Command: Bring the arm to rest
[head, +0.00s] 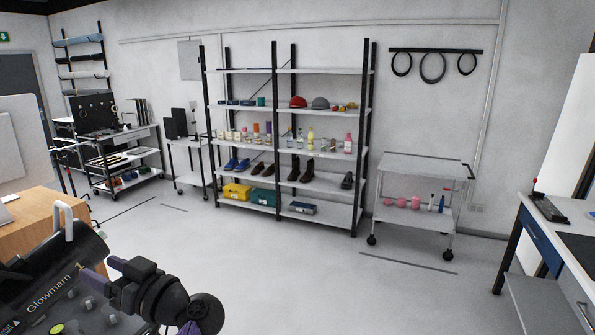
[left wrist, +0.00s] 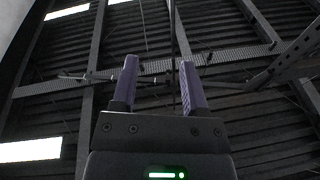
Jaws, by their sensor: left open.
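My left gripper (head: 93,277) is at the lower left of the head view, close to a dark item with white "Glowmarn" lettering (head: 55,275). From this angle I cannot tell whether they touch. The left wrist view shows the gripper (left wrist: 158,78) open, its two purple fingers apart with nothing between them. The fingers point up towards a dark ribbed ceiling with beams. My right gripper is in neither view.
A wooden desk (head: 40,215) stands at the left. A shelf rack (head: 240,200) with shoes, caps and bottles and a grey trolley (head: 420,165) stand along the back wall. A blue-framed bench (head: 540,240) is at the right. The middle floor is clear.

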